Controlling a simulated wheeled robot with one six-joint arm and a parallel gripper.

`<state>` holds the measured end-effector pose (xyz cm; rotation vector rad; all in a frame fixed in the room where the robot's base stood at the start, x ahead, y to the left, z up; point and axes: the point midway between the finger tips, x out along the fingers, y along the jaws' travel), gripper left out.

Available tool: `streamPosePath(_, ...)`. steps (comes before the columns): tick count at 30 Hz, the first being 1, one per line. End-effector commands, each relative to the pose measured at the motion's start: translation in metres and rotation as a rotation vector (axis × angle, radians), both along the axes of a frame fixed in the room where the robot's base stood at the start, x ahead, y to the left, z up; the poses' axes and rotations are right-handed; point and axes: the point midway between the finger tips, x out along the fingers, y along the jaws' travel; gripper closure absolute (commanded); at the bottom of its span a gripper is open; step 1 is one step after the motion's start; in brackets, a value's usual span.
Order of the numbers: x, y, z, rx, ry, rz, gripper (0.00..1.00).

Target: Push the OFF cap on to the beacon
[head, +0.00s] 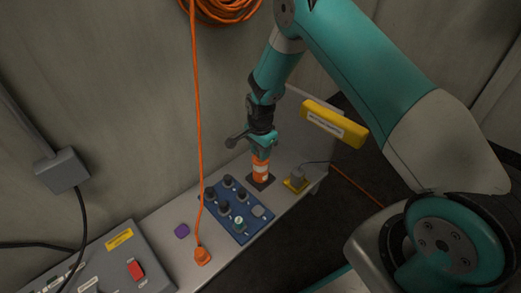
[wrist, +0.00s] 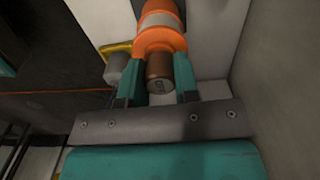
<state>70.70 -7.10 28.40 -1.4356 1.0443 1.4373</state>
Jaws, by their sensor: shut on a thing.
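An orange-and-white banded piece (head: 261,170) stands upright over a dark square plate (head: 260,182) on the bench. In the wrist view its orange shoulder (wrist: 160,42) and a white band show, with a brown round knob (wrist: 158,66) at the near end. My gripper (head: 262,150) is above this piece, pointing down. In the wrist view my gripper (wrist: 159,86) has its teal fingers on both sides of the knob, shut on it. No "OFF" lettering is readable. I cannot tell where the cap ends and the beacon begins, or whether they are fully seated.
A blue box with several dark knobs (head: 238,210) stands left of the plate. A grey plug on a yellow base (head: 296,182) is close on the right. An orange cable (head: 197,120) hangs to an orange plug (head: 202,256). A purple block (head: 182,231) lies on the bench.

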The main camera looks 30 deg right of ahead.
Motion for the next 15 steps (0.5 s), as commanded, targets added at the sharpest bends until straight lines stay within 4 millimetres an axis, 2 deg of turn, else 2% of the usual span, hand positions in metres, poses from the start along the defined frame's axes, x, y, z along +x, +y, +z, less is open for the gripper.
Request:
streamPosePath(2, 0.0001, 0.0, 0.0001, 0.0, 0.0, 0.0, 1.0)
streamPosePath(3, 0.0001, 0.0, 0.0001, 0.0, -0.001, 0.0, 0.64)
streamPosePath(6, 0.0001, 0.0, 0.0001, 0.0, 0.0, 0.0, 0.41)
streamPosePath(15, 0.0001, 0.0, 0.0021, 0.0, -0.001, 0.0, 0.41)
